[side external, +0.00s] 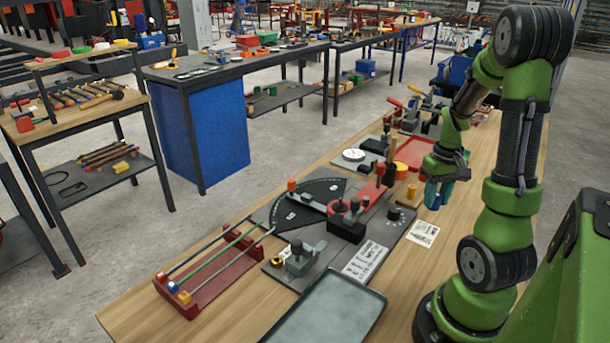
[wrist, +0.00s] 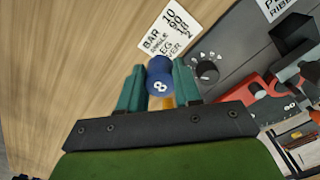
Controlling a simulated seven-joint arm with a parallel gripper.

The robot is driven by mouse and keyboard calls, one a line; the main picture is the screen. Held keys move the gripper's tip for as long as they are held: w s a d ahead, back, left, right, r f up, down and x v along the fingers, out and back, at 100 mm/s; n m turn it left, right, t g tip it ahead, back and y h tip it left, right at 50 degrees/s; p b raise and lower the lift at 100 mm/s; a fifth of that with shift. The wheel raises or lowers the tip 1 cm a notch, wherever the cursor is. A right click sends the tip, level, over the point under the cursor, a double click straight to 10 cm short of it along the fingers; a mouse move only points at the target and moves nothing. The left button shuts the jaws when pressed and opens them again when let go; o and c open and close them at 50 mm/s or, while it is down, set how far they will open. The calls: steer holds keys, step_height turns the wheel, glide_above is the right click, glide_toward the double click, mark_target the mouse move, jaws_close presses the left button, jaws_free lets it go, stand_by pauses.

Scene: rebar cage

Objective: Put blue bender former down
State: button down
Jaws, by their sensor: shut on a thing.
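The blue bender former (wrist: 160,78), a small round piece marked 8, sits between the two teal fingers of my gripper (wrist: 158,86) in the wrist view. The fingers are shut on it. In the side view my gripper (side external: 439,193) points down over the right part of the wooden bench, with the blue former (side external: 431,196) partly hidden between the fingers. I cannot tell its height above the bench. The bender plate (side external: 376,230), with a black fan-shaped scale, a red arm and a dark dial, lies to the left of my gripper.
A printed card (side external: 422,233) lies near my gripper. An orange-yellow cylinder (side external: 412,191) stands just left of it. A grey tray (side external: 330,308) and a red rack with rods (side external: 205,283) are at the front. Bare wood (wrist: 60,60) shows left of the fingers in the wrist view.

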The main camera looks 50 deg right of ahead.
glide_above(418, 189)
steer(key=shift+f, duration=0.7)
steer(key=shift+d+f, duration=0.1)
steer(key=shift+f, duration=1.65)
steer(key=shift+f, duration=0.1)
steer(key=c, duration=0.8)
jaws_free()
steer(key=shift+f, duration=0.1)
